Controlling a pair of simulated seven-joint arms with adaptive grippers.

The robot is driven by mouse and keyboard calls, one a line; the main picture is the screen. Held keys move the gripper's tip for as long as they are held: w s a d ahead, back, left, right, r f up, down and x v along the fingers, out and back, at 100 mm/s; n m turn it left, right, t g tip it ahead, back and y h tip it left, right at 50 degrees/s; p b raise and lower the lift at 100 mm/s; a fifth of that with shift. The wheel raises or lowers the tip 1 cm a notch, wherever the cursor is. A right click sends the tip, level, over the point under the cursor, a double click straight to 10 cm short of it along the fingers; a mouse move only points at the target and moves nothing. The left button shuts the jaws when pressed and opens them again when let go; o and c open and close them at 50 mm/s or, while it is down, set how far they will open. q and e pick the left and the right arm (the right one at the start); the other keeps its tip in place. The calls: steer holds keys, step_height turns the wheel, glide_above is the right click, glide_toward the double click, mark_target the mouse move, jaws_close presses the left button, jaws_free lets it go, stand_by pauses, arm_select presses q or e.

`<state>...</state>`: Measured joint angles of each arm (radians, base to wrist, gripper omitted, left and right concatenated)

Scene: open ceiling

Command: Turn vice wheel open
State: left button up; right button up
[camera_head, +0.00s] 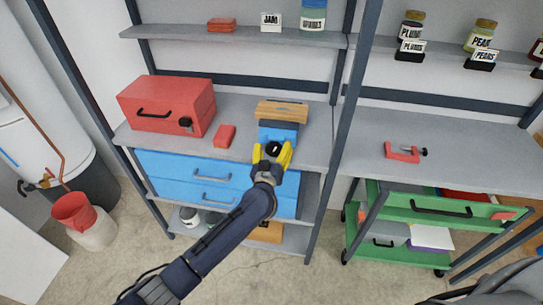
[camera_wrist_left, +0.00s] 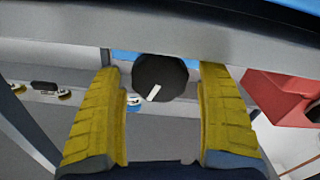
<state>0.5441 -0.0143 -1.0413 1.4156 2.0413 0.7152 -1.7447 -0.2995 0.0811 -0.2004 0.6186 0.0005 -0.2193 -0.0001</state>
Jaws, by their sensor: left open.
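The vice (camera_head: 279,131) is blue, with a light wooden block (camera_head: 282,111) at its top, and stands near the front of the grey shelf. Its wheel (camera_head: 273,148) is a black round knob facing me. My left gripper (camera_head: 272,153) is open, with yellow fingers at the wheel. In the left wrist view, the wheel (camera_wrist_left: 160,77) shows between and just beyond the fingers (camera_wrist_left: 162,110), with gaps on both sides. A white mark on the wheel points down and slightly left in that view. My right gripper is out of view.
A red toolbox (camera_head: 164,106) and a small red box (camera_head: 225,136) stand left of the vice. Blue drawers (camera_head: 190,172) lie below the shelf. A rack post (camera_head: 345,120) rises to the right. A red clamp (camera_head: 402,153) lies on the right shelf.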

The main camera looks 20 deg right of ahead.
arm_select(q)
steer(key=v, duration=1.1)
steer(key=shift+s+a, duration=0.2)
steer(key=shift+s, duration=0.15)
